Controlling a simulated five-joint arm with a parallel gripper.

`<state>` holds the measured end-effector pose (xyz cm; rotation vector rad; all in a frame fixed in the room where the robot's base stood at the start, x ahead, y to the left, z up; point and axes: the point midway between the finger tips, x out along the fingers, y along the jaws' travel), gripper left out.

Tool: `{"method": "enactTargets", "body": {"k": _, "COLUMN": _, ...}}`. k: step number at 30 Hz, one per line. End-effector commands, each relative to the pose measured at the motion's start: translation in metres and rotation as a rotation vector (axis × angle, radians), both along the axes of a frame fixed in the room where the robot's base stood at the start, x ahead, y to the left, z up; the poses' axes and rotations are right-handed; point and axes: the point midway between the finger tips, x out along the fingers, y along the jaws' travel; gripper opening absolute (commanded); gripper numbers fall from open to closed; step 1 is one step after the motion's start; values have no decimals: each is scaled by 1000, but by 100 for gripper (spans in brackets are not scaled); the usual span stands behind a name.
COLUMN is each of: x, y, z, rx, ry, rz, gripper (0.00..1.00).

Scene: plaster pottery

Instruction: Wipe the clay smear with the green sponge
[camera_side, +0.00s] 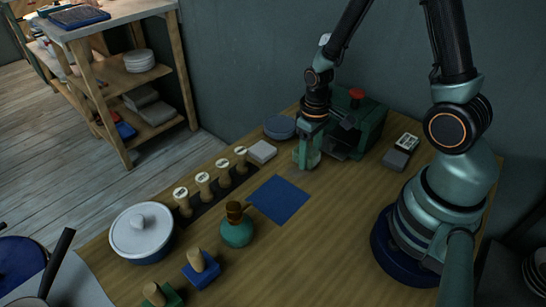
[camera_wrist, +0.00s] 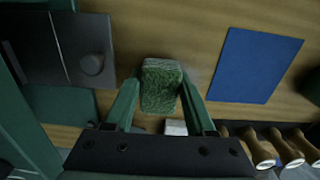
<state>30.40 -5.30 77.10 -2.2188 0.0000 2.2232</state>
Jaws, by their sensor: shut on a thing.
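The green sponge (camera_wrist: 160,88) is between the two fingers of my gripper (camera_wrist: 160,100) in the wrist view, and the fingers are shut on it. In the side view my gripper (camera_side: 307,158) points down at the back of the wooden table, with the sponge low between its fingers. The sponge is at or just above the table top; I cannot tell if it touches. No clay smear shows clearly; a faint paler patch of wood lies beside the sponge in the wrist view.
A blue mat (camera_side: 279,199) lies in front of my gripper. A green machine with a red knob (camera_side: 356,95) stands close on the right. A white block (camera_side: 262,151), a blue round dish (camera_side: 280,127) and a row of wooden-handled stamps (camera_side: 203,182) are on the left.

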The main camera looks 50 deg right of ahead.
Motion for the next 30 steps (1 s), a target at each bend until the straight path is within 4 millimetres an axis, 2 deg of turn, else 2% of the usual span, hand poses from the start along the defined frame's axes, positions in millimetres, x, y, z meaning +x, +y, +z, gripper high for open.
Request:
{"method": "enactTargets", "body": {"k": 1, "x": 1, "y": 0, "z": 12, "rx": -1, "ry": -8, "rz": 1, "gripper": 11}}
{"method": "enactTargets", "body": {"k": 19, "x": 1, "y": 1, "z": 64, "rx": -1, "ry": -5, "rz": 0, "gripper": 11}}
{"method": "enactTargets", "body": {"k": 24, "x": 0, "y": 1, "z": 72, "rx": -1, "ry": -3, "rz": 0, "gripper": 11}}
{"method": "enactTargets", "body": {"k": 30, "x": 0, "y": 1, "z": 72, "rx": 0, "ry": -2, "rz": 0, "gripper": 11}}
